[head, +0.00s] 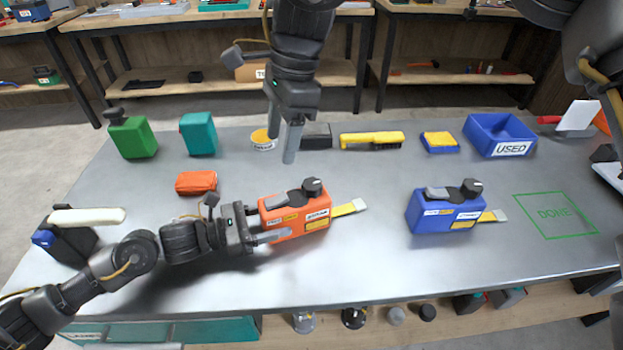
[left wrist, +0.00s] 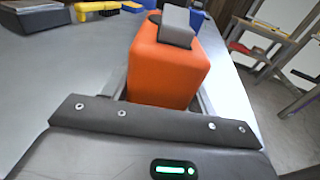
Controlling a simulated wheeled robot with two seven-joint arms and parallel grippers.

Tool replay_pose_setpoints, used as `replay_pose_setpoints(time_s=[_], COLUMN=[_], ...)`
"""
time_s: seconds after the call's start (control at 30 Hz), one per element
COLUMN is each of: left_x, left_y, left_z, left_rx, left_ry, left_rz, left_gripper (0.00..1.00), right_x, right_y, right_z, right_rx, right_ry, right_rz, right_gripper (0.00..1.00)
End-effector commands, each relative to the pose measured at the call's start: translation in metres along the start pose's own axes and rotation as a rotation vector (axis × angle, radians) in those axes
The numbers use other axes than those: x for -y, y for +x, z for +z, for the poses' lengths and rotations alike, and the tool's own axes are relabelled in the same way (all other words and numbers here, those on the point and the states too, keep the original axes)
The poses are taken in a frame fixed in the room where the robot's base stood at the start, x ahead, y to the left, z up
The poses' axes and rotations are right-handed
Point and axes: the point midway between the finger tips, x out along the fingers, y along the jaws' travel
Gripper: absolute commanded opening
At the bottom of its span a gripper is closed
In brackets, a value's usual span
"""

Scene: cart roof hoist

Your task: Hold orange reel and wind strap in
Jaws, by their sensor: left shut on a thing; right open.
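The orange reel (head: 292,215) stands on the metal table, with a dark knob and a grey lever on top. A short yellow strap (head: 347,208) with a pale end sticks out of its right side. My left gripper (head: 268,224) is shut on the orange reel from its left side. In the left wrist view the orange reel (left wrist: 168,65) fills the space between the fingers. My right gripper (head: 282,140) is open and empty, pointing down above and behind the orange reel. A blue reel (head: 440,214) with a similar strap end stands to the right.
A blue USED bin (head: 500,136), a yellow brush (head: 371,139) and a yellow-topped sponge (head: 440,142) lie at the back. Green (head: 132,138) and teal (head: 198,134) containers and an orange cloth (head: 196,182) are at the left.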

Motion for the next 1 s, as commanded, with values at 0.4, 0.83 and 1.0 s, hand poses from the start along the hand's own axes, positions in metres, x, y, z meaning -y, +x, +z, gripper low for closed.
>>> replay_pose_setpoints(time_s=[0.4, 0.83, 1.0], left_x=[0.001, 0.001, 0.001], left_y=[0.0, 0.0, 0.0], left_z=[-0.002, -0.001, -0.001], left_rx=[-0.003, -0.002, -0.002], left_ry=[-0.002, -0.002, -0.002], left_rz=[-0.001, -0.002, -0.002], left_gripper=[0.36, 0.36, 0.36], right_x=[-0.002, -0.002, -0.001], right_y=[-0.007, 0.049, 0.08], right_z=[-0.055, -0.068, -0.075], right_rx=[-0.232, -0.229, -0.229], right_ry=[0.06, 0.059, 0.06], right_rz=[-0.016, -0.012, -0.013], right_gripper=[0.59, 0.59, 0.59])
